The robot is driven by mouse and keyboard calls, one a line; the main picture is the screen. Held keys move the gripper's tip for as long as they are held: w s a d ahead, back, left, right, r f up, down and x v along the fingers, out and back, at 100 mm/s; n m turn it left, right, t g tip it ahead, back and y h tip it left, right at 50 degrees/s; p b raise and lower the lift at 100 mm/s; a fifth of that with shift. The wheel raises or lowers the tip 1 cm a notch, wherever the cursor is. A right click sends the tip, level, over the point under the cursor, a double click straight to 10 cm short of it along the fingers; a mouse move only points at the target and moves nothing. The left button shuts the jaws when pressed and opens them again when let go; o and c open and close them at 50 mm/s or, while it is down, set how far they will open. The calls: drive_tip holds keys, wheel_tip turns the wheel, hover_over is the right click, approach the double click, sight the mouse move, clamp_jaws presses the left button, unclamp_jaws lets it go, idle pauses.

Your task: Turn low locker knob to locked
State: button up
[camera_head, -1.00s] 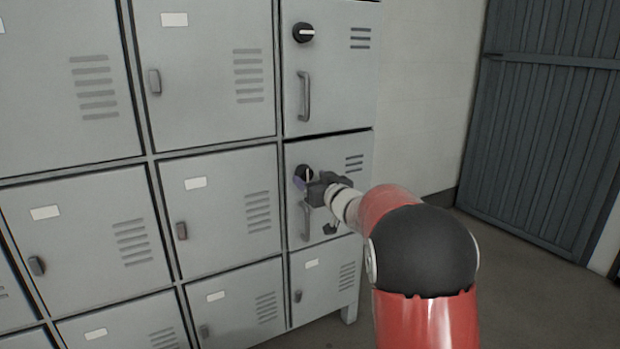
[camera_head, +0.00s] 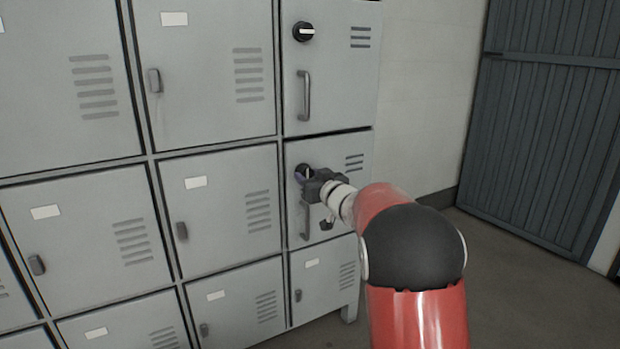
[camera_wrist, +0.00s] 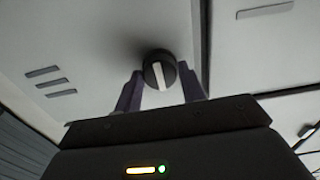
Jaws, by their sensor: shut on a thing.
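The low locker knob (camera_head: 304,172) is a round black knob with a white bar, on the right-column locker door (camera_head: 330,210) below the top one. In the wrist view the knob (camera_wrist: 160,70) sits between my gripper's two dark fingers (camera_wrist: 160,88), one on each side. The white bar looks nearly upright there, slightly tilted. My gripper (camera_head: 306,176) is shut on the knob. In the head view the gripper body hides part of the knob and of the door.
A similar black knob (camera_head: 303,32) with its white bar sideways is on the locker above. Grey handles (camera_head: 304,95) stick out below both knobs. A dark corrugated door (camera_head: 545,130) stands at the right, with open floor before it.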

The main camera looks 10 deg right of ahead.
drive_tip(key=shift+n, duration=0.3)
drive_tip(key=n+b, duration=0.2)
drive_tip(key=n, duration=0.1)
drive_tip(key=shift+f, duration=0.15)
drive_tip(key=n+b, duration=0.3)
drive_tip(key=n, duration=0.2)
drive_tip(key=n+b, duration=0.3)
drive_tip(key=n, duration=0.2)
drive_tip(key=shift+n, duration=0.4)
drive_tip(key=shift+n+b, duration=0.9)
drive_tip(key=shift+n, duration=0.7)
drive_tip(key=o, duration=1)
